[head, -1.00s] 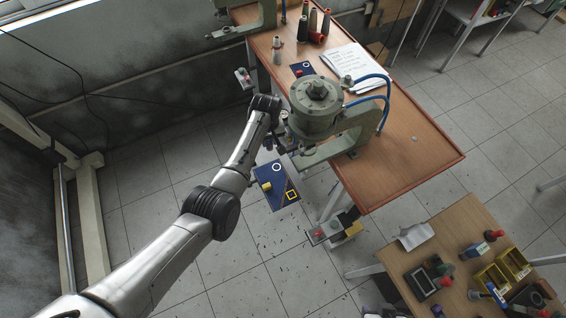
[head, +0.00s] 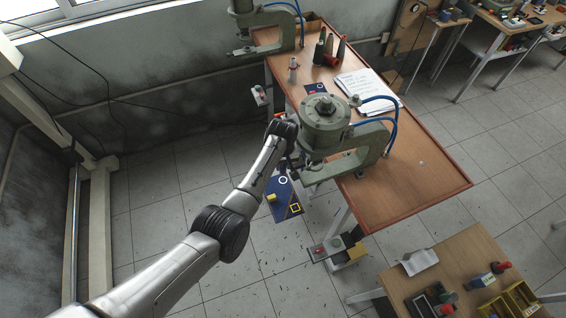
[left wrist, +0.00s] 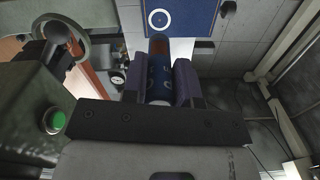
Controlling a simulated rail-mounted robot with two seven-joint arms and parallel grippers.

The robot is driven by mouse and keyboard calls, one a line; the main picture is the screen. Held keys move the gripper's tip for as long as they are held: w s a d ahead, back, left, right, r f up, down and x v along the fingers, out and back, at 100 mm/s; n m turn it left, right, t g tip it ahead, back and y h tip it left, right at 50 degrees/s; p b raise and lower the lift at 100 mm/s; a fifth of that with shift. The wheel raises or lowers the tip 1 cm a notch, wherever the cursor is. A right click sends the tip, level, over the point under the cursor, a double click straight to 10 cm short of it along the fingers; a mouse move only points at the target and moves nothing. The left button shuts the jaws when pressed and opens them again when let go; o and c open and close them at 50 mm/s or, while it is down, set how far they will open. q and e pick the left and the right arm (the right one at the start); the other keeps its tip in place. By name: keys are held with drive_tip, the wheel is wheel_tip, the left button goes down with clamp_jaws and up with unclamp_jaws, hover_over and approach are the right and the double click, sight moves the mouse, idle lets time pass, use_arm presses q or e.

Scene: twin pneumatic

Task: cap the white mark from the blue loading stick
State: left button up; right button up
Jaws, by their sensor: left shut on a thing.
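My left gripper (left wrist: 158,68) is shut on the blue loading stick (left wrist: 159,88), a blue cylinder with pale marks and a reddish-brown far end. In the left wrist view the stick points up toward the blue board (left wrist: 190,14), which carries the white ring mark (left wrist: 158,18). In the head view, the board (head: 284,197) hangs below the green press, with the white ring (head: 283,180) at its upper part. My left gripper is mostly hidden behind my wrist beside the press in the head view. A gap between stick and mark cannot be judged. My right gripper is not in view.
The green press (head: 325,125) stands close on the right of my left wrist. A green button (left wrist: 54,121) shows close by on the left in the left wrist view. The board also bears a yellow block (head: 271,197) and a yellow square outline (head: 295,208). Floor is free at left.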

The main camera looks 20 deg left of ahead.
sight(283, 174)
use_arm(q)
drive_tip(key=shift+s+d+p, duration=0.1)
drive_tip(key=shift+s+p, duration=0.05)
drive_tip(key=shift+p, duration=0.15)
drive_tip(key=shift+f+b, duration=1.4)
drive_tip(key=shift+f, duration=0.8)
drive_tip(key=shift+f, duration=0.45)
drive_tip(key=shift+r, duration=0.15)
idle(0.4)
